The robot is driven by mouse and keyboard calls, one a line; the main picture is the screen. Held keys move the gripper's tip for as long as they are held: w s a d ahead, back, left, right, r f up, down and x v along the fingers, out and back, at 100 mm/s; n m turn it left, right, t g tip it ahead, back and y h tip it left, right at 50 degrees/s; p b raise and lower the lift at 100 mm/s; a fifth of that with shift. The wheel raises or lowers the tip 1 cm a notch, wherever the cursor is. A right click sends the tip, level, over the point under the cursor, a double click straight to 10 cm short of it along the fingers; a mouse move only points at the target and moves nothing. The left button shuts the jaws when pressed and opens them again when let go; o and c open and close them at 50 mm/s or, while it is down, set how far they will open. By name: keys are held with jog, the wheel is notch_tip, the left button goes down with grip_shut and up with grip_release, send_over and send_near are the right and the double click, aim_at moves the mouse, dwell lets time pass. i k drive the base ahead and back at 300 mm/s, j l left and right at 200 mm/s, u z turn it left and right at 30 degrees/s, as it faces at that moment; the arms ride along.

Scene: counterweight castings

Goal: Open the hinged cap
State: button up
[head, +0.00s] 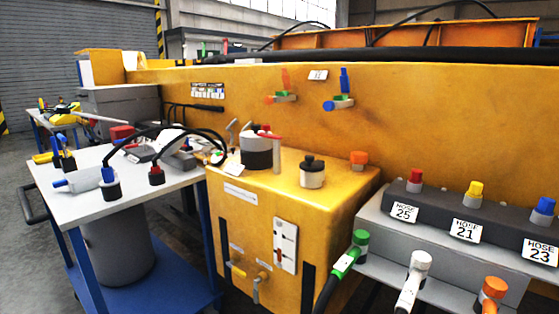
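A yellow tank block (290,196) stands in the middle of the head view. On its top is a wide grey and dark cylinder (257,152) with red and black parts at its top; a red piece (268,136) reaches right over a thin post (277,161). To the right is a pale neck with a black knobbed cap (312,164), seated on it. An orange cap (358,158) sits farther back. I cannot tell which of these is the hinged cap; no hinge is clear. My gripper is not in view.
A blue-legged cart (128,182) with cables and fittings on top stands at the left. A grey hose manifold (455,250) with coloured connectors and number labels juts out at the right front. A long yellow casting (430,110) closes off the back. Floor shows at far left.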

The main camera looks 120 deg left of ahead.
aim_at(310, 165)
jog(key=u, duration=3.3)
